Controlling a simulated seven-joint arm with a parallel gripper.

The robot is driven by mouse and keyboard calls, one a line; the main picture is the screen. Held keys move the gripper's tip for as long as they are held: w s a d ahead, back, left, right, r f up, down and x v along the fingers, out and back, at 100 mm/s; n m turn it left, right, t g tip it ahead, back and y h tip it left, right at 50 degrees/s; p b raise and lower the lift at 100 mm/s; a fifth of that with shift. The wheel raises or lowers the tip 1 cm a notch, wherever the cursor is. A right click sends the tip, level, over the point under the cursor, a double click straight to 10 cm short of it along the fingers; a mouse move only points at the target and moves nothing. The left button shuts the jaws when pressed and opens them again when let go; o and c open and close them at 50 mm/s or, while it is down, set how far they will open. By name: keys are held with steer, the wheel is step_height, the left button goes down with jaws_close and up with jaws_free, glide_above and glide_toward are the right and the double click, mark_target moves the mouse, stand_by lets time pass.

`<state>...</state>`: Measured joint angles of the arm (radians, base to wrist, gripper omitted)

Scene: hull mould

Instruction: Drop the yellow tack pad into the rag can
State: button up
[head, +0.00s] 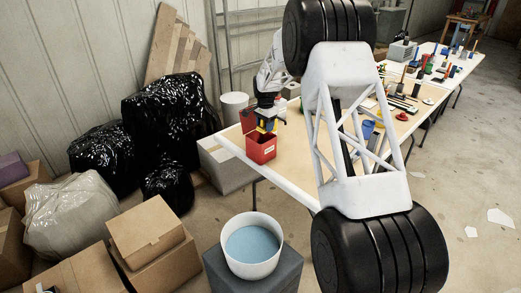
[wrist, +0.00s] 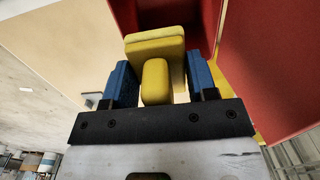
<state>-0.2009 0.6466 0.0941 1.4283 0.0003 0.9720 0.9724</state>
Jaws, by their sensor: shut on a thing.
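The rag can (head: 261,149) is a red box-shaped can with a pale label, at the near left end of the long table. Its red lid (head: 248,121) stands open. My gripper (head: 266,122) is over the can's mouth, pointing down, and is shut on the yellow tack pad (head: 262,129). In the wrist view the yellow pad (wrist: 155,47) shows between the blue fingers of my gripper (wrist: 160,85), with red can surfaces (wrist: 270,65) beyond and to the right. The pad's lower part and the can's inside are mostly hidden in the head view.
A white bucket (head: 251,268) with blue contents stands in front. Black bags (head: 172,117) and cardboard boxes (head: 146,232) fill the floor at left.

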steer(key=shift+f, duration=2.25)
steer(key=o, duration=0.9)
steer(key=shift+r, duration=3.95)
